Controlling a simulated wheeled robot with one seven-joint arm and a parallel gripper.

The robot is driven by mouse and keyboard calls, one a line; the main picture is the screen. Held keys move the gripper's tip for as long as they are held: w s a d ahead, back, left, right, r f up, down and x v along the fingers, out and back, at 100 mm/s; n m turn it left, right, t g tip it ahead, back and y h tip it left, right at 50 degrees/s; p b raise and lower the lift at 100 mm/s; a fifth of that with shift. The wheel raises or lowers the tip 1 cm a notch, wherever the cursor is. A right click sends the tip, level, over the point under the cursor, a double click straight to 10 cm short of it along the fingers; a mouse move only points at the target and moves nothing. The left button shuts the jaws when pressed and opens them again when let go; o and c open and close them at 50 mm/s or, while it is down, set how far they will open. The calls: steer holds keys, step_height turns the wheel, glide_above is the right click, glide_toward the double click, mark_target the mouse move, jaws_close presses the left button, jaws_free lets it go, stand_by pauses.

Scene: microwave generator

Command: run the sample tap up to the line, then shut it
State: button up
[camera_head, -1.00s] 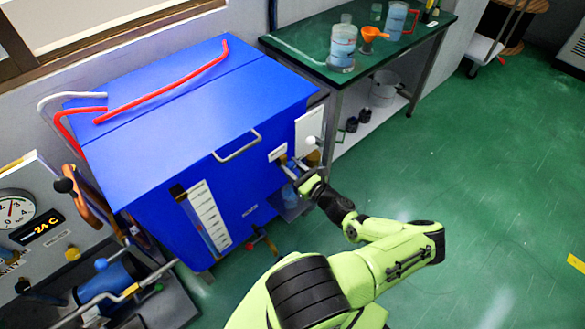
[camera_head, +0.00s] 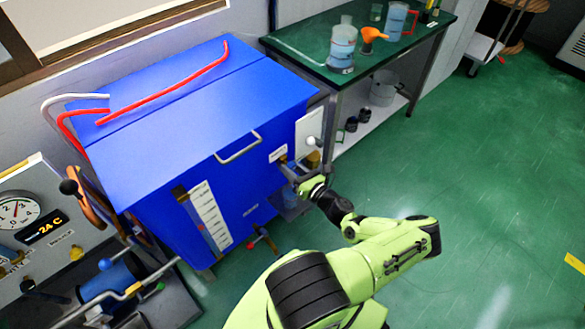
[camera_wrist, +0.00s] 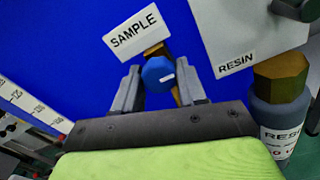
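The sample tap has a blue knob (camera_wrist: 157,76) with a short white mark, on a brass body, under the SAMPLE label (camera_wrist: 137,32) on the blue tank (camera_head: 235,185). My gripper (camera_wrist: 157,82) is open, with one finger on each side of the knob. Narrow gaps seem to show beside the knob; I cannot tell whether either finger touches it. In the head view my gripper (camera_head: 291,173) is at the tank's front and covers the tap. A small ledge (camera_head: 290,209) is below. The sample vessel, its line and any flow cannot be made out.
A bottle labelled RESIN (camera_wrist: 280,110) stands close right of the tap, below a white RESIN panel (camera_wrist: 240,35). A scaled gauge (camera_head: 209,215) is on the tank front. A green bench (camera_head: 310,60) with vessels stands behind.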

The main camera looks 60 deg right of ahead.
steer(key=o, duration=0.3)
steer(key=p+v, duration=0.2)
steer(key=v, duration=1.3)
steer(key=shift+s+a, duration=0.1)
steer(key=shift+s, duration=0.3)
steer(key=shift+r, duration=0.1)
